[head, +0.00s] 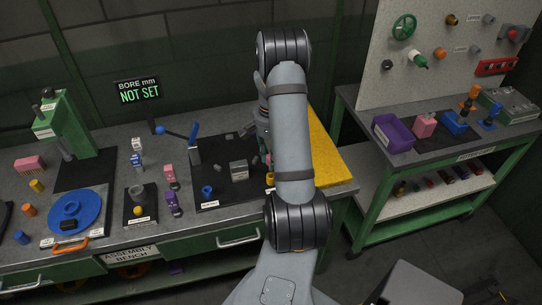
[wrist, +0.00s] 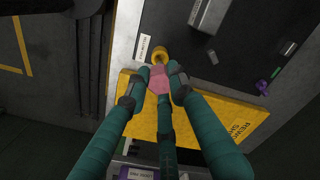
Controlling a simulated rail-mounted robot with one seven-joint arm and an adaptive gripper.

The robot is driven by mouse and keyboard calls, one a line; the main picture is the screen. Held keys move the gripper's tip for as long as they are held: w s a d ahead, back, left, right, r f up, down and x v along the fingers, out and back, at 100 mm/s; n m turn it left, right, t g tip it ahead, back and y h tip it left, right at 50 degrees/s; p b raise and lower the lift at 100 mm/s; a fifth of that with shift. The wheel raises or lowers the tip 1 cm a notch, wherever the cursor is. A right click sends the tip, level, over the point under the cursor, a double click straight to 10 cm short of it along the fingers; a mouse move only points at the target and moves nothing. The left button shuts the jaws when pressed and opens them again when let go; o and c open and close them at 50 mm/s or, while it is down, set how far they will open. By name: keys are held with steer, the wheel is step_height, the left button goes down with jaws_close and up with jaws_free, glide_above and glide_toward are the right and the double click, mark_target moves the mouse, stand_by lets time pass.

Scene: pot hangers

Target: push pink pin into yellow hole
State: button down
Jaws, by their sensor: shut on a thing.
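The pink pin (wrist: 158,84) is between the teal fingertips of my gripper (wrist: 158,77) in the wrist view. My gripper is shut on it. The yellow ring with the hole (wrist: 160,56) lies just beyond the pin's far end, on the edge of the dark mat. The pin's end is close to the ring's near rim. I cannot tell whether they touch, and the pin does not appear inside the hole. In the head view a bit of the yellow ring (head: 270,180) shows beside my arm. My arm hides most of the gripper and the pin there.
A yellow board (wrist: 245,121) lies under my fingers at the bench's end. A grey block (wrist: 208,16), a small grey piece (wrist: 212,56) and a purple piece (wrist: 262,86) are on the dark mat (wrist: 240,50). A side table (head: 350,97) stands right, across a gap.

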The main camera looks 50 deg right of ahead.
steer(key=shift+f+b, duration=0.5)
steer(key=shift+f, duration=0.4)
steer(key=shift+f+b, duration=2.05)
steer(key=shift+b, duration=0.35)
stand_by(1.0)
steer(key=c, duration=1.5)
jaws_free()
steer(key=shift+o, duration=0.3)
step_height(320, 180, up, 12)
steer(key=shift+r, duration=0.1)
step_height(320, 180, down, 12)
steer(key=shift+f, duration=0.15)
steer(key=shift+r+p, duration=0.45)
steer(key=shift+r, duration=0.05)
